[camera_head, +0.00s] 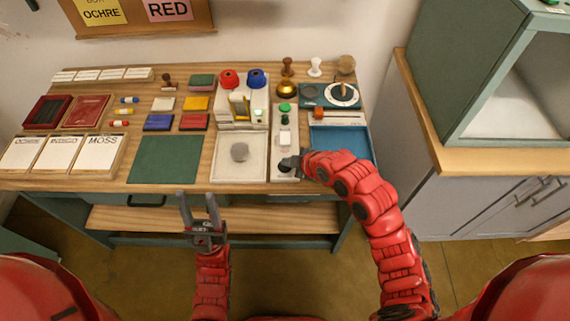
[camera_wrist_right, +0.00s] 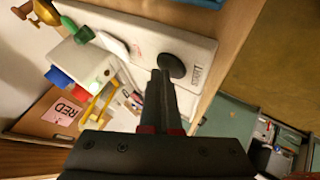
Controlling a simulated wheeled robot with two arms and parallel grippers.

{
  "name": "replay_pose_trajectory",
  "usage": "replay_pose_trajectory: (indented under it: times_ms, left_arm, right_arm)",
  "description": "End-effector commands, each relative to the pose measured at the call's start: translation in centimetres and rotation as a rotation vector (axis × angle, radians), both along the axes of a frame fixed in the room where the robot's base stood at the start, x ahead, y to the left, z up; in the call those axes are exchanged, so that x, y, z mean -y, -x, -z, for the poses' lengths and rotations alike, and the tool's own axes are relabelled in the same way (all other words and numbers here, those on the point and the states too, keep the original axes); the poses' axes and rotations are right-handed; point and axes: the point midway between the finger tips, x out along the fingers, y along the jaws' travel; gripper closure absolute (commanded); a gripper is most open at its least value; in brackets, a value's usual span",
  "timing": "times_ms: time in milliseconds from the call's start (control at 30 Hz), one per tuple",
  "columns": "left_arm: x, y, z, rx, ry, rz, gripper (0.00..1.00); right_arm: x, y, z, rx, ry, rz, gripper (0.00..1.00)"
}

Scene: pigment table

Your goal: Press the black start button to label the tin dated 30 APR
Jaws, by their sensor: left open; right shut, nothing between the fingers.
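A round black button (camera_wrist_right: 172,65) sits on a pale panel with a small printed label in the right wrist view. My right gripper (camera_wrist_right: 160,78) is shut and empty, its tips over or at the near edge of the button. I cannot tell whether they touch it. In the head view the right gripper (camera_head: 290,164) covers the button at the front of the pale panel (camera_head: 284,178). My left gripper (camera_head: 199,208) is open and empty before the table's front edge.
A white device with red (camera_head: 229,78) and blue (camera_head: 256,78) spools stands behind the tray. A green knob (camera_head: 285,107) and a white block (camera_head: 285,137) are farther back on the panel. A blue tray (camera_head: 352,142) is to the right; a green mat (camera_head: 165,160) lies left.

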Motion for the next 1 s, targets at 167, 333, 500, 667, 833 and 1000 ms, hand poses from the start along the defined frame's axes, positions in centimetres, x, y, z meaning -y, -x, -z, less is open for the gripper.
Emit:
replay_pose_trajectory:
  times_ms: [167,333,500,667,833,1000]
  left_arm:
    - [0.0,0.0,0.0,0.0,0.0,0.0,0.5]
    - [0.0,0.0,0.0,0.0,0.0,0.0,0.5]
    - [0.0,0.0,-0.2,0.0,0.0,0.0,0.5]
    - [0.0,0.0,-0.5,0.0,0.0,0.0,0.5]
    - [0.0,0.0,-0.5,0.0,0.0,0.0,0.5]
    - [0.0,0.0,-0.5,0.0,0.0,0.0,0.5]
  right_arm:
    - [0.1,0.0,0.1,-0.001,0.002,0.001,1.0]
    - [0.1,0.0,0.0,-0.002,0.001,0.001,1.0]
    - [0.1,0.0,-0.6,-0.002,0.0,0.001,1.0]
    - [0.1,-0.1,-1.6,0.001,-0.001,0.002,1.0]
    - [0.1,0.0,-1.8,0.001,0.0,0.001,1.0]
    - [0.1,0.0,-1.8,0.0,0.001,0.001,1.0]
